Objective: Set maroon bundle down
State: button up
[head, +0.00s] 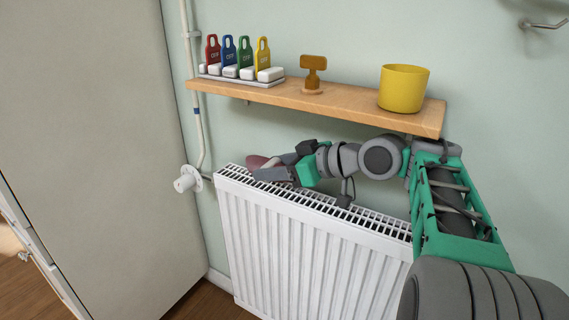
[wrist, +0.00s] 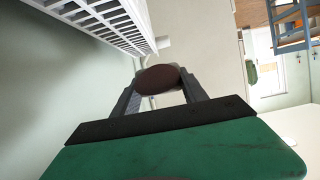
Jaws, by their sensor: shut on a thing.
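The maroon bundle (wrist: 158,79) is a rounded dark reddish lump between the two fingers of my gripper (wrist: 160,88) in the wrist view. In the head view the bundle (head: 257,162) shows partly, just beyond my gripper (head: 265,168), which is shut on it. The gripper is at the left end of the white radiator's top grille (head: 300,202). From the head view I cannot tell whether the bundle touches the grille. Part of it is hidden by the fingers.
A wooden shelf (head: 340,101) runs above my arm. It bears a yellow pot (head: 403,88), an orange-brown stand (head: 313,72) and a tray of coloured tags (head: 240,79). A pipe (head: 199,120) with a white valve (head: 187,180) is left of the radiator. A tall grey panel (head: 85,130) stands further left.

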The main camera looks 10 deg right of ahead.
jog(key=w+d+p, duration=0.1)
jog(key=w+d, duration=0.1)
jog(key=d, duration=0.1)
jog(key=shift+w, duration=0.4)
jog(key=shift+f+b, duration=1.85)
jog(key=shift+f, duration=0.55)
jog(key=o, duration=1.4)
jog(key=shift+c, duration=0.2)
jog(key=shift+r, duration=0.15)
jog(key=shift+s+d+r+p, duration=0.1)
jog(key=shift+d+r+p, duration=0.15)
jog(key=shift+r+p, duration=0.55)
jog(key=p+v, duration=0.1)
jog(key=v, duration=0.1)
jog(key=p+v, duration=0.1)
jog(key=v, duration=0.1)
jog(key=p+v, duration=0.1)
jog(key=v, duration=0.1)
jog(key=shift+s+d+r, duration=0.1)
jog(key=shift+r, duration=0.3)
jog(key=p+v, duration=0.2)
jog(key=p, duration=0.2)
jog(key=f+p+v, duration=0.1)
jog(key=p+v, duration=0.1)
jog(key=p, duration=0.3)
jog(key=shift+s+d+r, duration=0.15)
jog(key=shift+s+d, duration=0.1)
jog(key=shift+s, duration=0.15)
